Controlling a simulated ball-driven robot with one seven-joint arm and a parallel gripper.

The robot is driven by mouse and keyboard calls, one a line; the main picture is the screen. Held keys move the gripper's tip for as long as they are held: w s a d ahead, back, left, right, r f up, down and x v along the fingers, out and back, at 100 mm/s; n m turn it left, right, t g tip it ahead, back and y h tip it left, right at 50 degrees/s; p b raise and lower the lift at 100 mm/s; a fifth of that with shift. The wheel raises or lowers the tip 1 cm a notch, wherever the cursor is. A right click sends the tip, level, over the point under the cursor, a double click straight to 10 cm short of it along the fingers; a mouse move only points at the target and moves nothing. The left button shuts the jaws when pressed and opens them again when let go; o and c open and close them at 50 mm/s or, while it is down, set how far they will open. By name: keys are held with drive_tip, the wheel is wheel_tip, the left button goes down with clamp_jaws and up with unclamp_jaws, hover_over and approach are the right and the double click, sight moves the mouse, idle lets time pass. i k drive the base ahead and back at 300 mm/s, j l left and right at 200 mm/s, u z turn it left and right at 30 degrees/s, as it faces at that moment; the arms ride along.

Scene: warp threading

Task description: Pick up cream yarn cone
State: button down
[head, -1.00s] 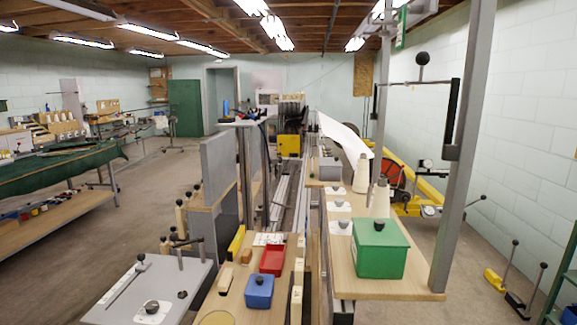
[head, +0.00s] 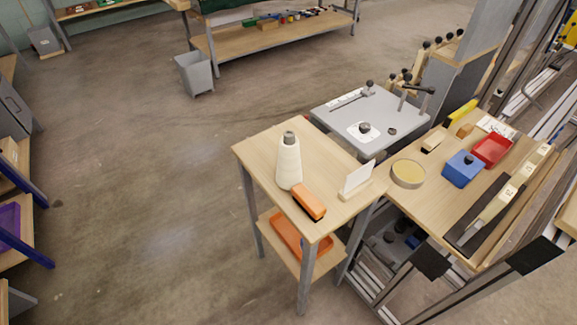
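A cream yarn cone (head: 289,162) with a grey tip stands upright on a small wooden side table (head: 258,149). It is toward the left part of the tabletop, just behind an orange block-like object (head: 309,201). Nothing covers the cone's upper part. My gripper does not show in this view.
A white card in a wooden holder (head: 357,180) stands at the table's right side. An orange tray (head: 290,236) is on its lower shelf. A bench with a blue box (head: 462,169) and red tray (head: 492,151) adjoins on the right. The floor left of the table is clear.

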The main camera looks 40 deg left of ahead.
sight(290, 171)
drive_tip(key=i+j, duration=0.1)
drive_tip(key=i, duration=0.25)
drive_tip(key=i+j, duration=0.15)
drive_tip(key=i, duration=0.2)
drive_tip(key=i+u, duration=0.15)
drive_tip(key=u, duration=1.4)
